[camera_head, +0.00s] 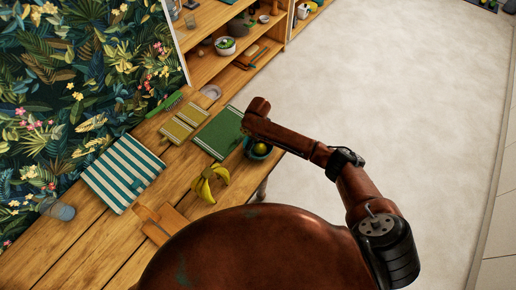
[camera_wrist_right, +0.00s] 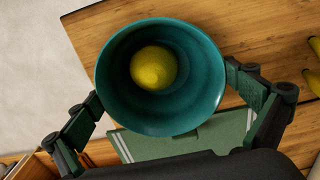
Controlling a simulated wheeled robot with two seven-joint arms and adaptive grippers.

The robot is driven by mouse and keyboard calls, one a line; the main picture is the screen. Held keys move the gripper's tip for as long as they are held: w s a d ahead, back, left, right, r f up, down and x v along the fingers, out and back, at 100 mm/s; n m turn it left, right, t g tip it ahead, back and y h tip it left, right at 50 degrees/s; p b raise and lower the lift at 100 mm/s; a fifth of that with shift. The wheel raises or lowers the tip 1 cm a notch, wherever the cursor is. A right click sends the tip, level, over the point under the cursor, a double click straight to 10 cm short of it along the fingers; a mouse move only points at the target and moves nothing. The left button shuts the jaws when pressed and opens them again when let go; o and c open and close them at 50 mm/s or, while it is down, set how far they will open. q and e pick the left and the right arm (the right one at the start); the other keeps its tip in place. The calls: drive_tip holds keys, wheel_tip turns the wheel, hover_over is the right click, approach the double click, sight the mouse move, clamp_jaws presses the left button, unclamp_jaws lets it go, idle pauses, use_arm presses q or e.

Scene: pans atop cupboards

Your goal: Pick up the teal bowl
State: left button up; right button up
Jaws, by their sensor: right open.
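The teal bowl (camera_wrist_right: 203,85) fills the middle of the right wrist view, with a yellow lemon (camera_wrist_right: 153,68) inside it. In the head view the bowl (camera_head: 259,156) is at the table's right edge, partly hidden by my right arm. My right gripper (camera_wrist_right: 163,92) is open, with one finger on each side of the bowl. The right finger looks very close to the bowl's rim; I cannot tell whether it touches. In the head view the fingers are hidden behind my arm. My left gripper is not in view.
A green cloth (camera_head: 217,134) lies beside the bowl on the wooden table (camera_head: 97,240). Bananas (camera_head: 210,184) lie near the bowl. A striped cloth (camera_head: 122,171), a glass (camera_head: 60,209) and a cutting board (camera_head: 161,222) are farther left. Shelves (camera_head: 207,66) stand behind; open floor lies right.

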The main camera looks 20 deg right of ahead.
drive_tip(key=c, duration=1)
